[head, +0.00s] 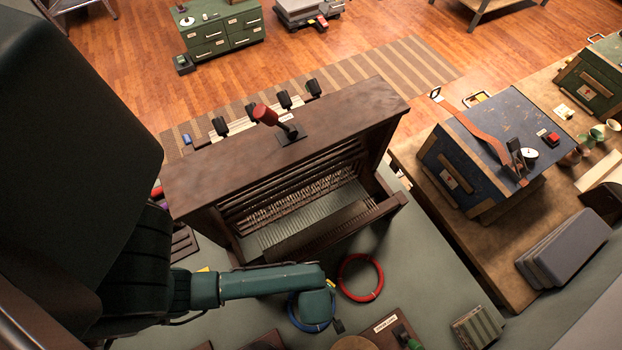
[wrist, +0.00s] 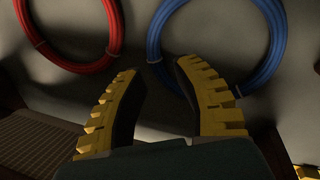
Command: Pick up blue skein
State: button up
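The blue skein (head: 311,327) is a ring of blue strands lying on the grey-green tabletop, partly hidden under my arm's end in the head view. In the wrist view the blue skein (wrist: 278,35) shows at the upper right, ahead of the fingertips. My gripper (wrist: 152,75) has two yellow-and-black fingers spread apart with nothing between them. The right finger's tip reaches close to the skein's left side; I cannot tell whether they touch.
A red skein (head: 341,279) lies right of the blue one; it shows at upper left in the wrist view (wrist: 113,40). A dark wooden loom-like frame (head: 290,140) stands behind. A round wooden piece (head: 353,343) and a labelled board (head: 386,325) are at the front.

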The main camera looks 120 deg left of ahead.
jog(key=f, duration=0.2)
jog(key=a+f, duration=0.1)
jog(key=f, duration=0.2)
jog(key=shift+a, duration=0.15)
jog(key=shift+c, duration=0.2)
grip_shut()
